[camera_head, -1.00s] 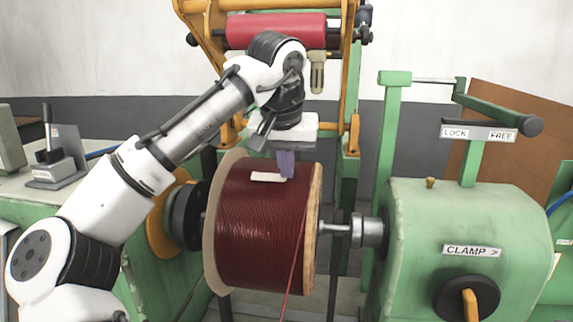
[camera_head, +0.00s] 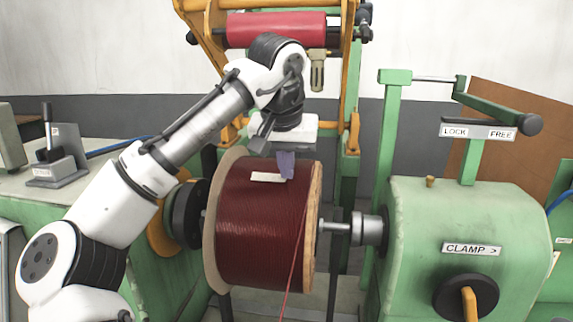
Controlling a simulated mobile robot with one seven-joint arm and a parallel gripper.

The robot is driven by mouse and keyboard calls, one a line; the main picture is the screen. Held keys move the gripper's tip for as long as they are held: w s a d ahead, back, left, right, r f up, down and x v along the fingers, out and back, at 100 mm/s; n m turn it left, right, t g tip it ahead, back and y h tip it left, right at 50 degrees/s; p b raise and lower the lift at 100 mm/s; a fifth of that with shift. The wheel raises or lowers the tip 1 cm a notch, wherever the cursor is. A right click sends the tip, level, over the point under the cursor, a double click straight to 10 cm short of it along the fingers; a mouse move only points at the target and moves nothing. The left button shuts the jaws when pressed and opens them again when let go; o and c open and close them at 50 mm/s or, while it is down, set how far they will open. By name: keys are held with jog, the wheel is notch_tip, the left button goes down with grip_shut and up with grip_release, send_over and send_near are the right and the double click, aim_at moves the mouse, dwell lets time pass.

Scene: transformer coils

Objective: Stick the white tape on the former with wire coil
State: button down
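The former with wire coil (camera_head: 262,235) is a wide spool of dark red wire between two round flanges, held on the machine's shaft. The white tape (camera_head: 268,177) is a short strip lying at the top of the red winding. My gripper (camera_head: 286,165) points down over the top of the coil, with its purple-grey fingers at the right end of the tape. The fingers look close together and seem to touch or nearly touch the tape. I cannot tell whether they grip it.
A green tailstock with a CLAMP label (camera_head: 472,250) stands right of the coil, its shaft (camera_head: 337,227) running into the spool. An orange frame with a red roller (camera_head: 277,30) is behind. A lever box (camera_head: 55,158) sits on the left bench. A loose red wire (camera_head: 293,262) hangs down in front.

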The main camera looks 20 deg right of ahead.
jog(key=c, duration=2.2)
grip_release()
jog(key=shift+f, duration=0.1)
jog(key=c, duration=1)
grip_release()
jog(key=shift+r, duration=0.25)
jog(key=shift+r+p, duration=2.3)
jog(key=shift+p, duration=0.05)
